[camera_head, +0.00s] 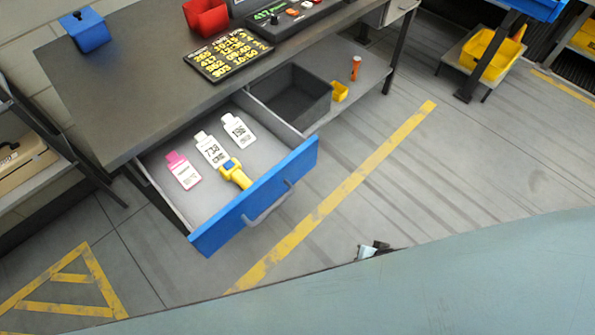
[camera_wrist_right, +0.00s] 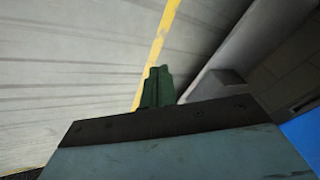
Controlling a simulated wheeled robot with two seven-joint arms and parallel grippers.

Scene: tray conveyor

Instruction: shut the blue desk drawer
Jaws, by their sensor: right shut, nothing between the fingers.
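The blue desk drawer (camera_head: 255,198) is pulled well out of the dark desk, with its blue front and grey handle (camera_head: 270,205) facing the lower right. Inside lie a pink tag (camera_head: 182,170), two white tags (camera_head: 210,149) and a yellow scanner-like tool (camera_head: 234,173). My right gripper's green fingers (camera_wrist_right: 157,86) are closed together and empty in the right wrist view. They are seen over the floor and yellow line. A small dark and pale part at the edge of my teal body is too small to identify in the head view. My left gripper is not in view.
The desk top (camera_head: 130,85) holds a blue box (camera_head: 86,30), a red bin (camera_head: 206,16) and a display board (camera_head: 229,54). Floor before the drawer (camera_head: 420,180) is clear.

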